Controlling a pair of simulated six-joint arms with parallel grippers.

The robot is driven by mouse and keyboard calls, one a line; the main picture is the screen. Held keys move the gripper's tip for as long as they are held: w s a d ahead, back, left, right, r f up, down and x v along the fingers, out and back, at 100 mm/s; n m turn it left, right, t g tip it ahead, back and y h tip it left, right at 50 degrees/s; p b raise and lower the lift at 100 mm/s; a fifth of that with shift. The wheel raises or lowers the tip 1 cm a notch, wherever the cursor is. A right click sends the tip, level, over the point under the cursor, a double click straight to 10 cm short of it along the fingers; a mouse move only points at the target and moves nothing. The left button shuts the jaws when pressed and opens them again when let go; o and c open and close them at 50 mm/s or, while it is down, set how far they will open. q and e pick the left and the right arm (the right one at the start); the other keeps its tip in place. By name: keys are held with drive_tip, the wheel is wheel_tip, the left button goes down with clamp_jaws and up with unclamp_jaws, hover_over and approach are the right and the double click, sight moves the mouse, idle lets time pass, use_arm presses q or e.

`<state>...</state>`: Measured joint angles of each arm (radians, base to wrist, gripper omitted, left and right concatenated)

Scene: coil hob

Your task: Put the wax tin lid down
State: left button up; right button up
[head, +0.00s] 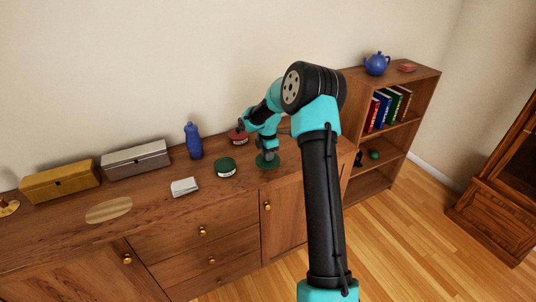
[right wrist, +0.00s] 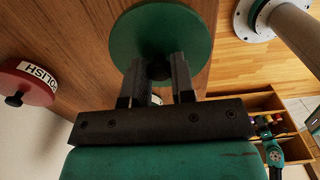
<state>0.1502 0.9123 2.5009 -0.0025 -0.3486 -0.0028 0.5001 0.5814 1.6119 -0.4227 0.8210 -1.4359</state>
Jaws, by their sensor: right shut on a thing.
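The green wax tin lid (head: 266,161) is a flat disc with a dark knob. It is at the right part of the wooden sideboard, and its broad green top fills the upper middle of the right wrist view (right wrist: 160,32). My right gripper (head: 269,152) is above it, with both fingers (right wrist: 157,72) shut on the knob. I cannot tell whether the lid touches the wood. A green tin (head: 225,169) with a white label stands just left of the lid, apart from it. My left gripper is not in view.
A red tin (head: 237,137), labelled POLISH in the right wrist view (right wrist: 28,83), stands behind the green tin. A blue bottle (head: 193,141), a white block (head: 185,187) and two boxes are further left. A bookcase (head: 390,110) stands at the right. The sideboard's front edge is near the lid.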

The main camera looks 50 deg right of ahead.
drive_tip(key=w+d, duration=0.3)
drive_tip(key=d, duration=0.1)
drive_tip(key=shift+w+f, duration=0.25)
drive_tip(key=shift+w, duration=0.05)
drive_tip(key=shift+f, duration=1.75)
drive_tip(key=shift+f, duration=0.15)
drive_tip(key=o, duration=0.9)
